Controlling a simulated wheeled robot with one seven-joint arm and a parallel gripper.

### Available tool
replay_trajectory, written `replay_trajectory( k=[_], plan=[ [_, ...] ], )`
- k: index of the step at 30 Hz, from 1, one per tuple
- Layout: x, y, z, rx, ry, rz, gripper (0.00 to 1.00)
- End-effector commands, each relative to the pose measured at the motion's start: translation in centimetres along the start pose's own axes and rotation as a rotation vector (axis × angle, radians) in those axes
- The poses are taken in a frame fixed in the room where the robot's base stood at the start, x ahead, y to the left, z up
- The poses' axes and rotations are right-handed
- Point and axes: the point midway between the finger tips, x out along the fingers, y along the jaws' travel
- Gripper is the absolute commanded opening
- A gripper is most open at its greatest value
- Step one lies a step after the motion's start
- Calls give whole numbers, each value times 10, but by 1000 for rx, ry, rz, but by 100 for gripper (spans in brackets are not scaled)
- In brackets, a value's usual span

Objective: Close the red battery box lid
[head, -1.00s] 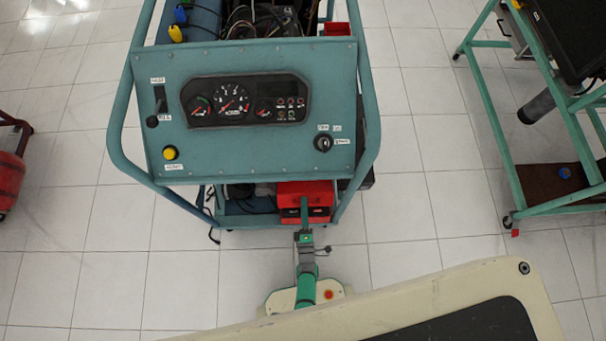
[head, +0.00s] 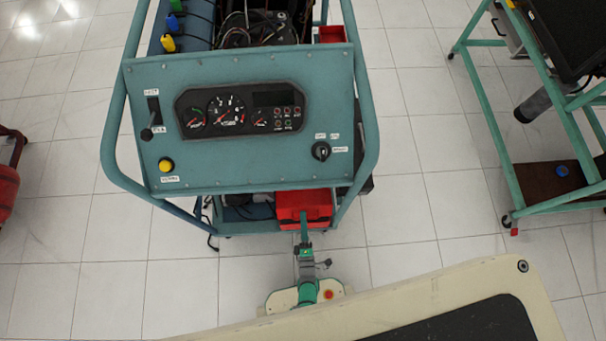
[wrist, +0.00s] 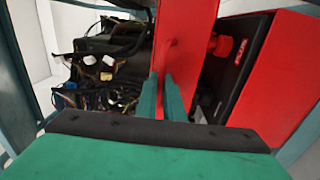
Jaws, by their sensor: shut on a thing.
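The red battery box (head: 290,214) sits low at the front of the teal engine trainer, under the gauge panel. In the wrist view its red lid (wrist: 186,35) stands edge-on at the fingers. To its right, the box's gap shows a dark battery (wrist: 240,75) with a red terminal (wrist: 219,46), so the lid is open. My gripper (head: 304,214) reaches the box's front from below. The exact contact is partly hidden.
The gauge panel (head: 240,165) and its teal tube frame (head: 368,130) overhang the box. In the wrist view, loose wiring (wrist: 95,90) lies left of the lid. Another teal stand (head: 490,110) stands at the right. Tiled floor (head: 420,215) between is clear.

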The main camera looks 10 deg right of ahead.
Motion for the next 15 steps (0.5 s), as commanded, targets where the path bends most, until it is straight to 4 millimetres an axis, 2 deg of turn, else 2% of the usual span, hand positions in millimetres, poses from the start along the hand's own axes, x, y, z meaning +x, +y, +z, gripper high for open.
replay_trajectory(
  k=[1,15],
  plan=[
    [-13,-17,4,7,-16,-57,0],
    [-21,-21,4,8,-13,-52,0]
  ],
)
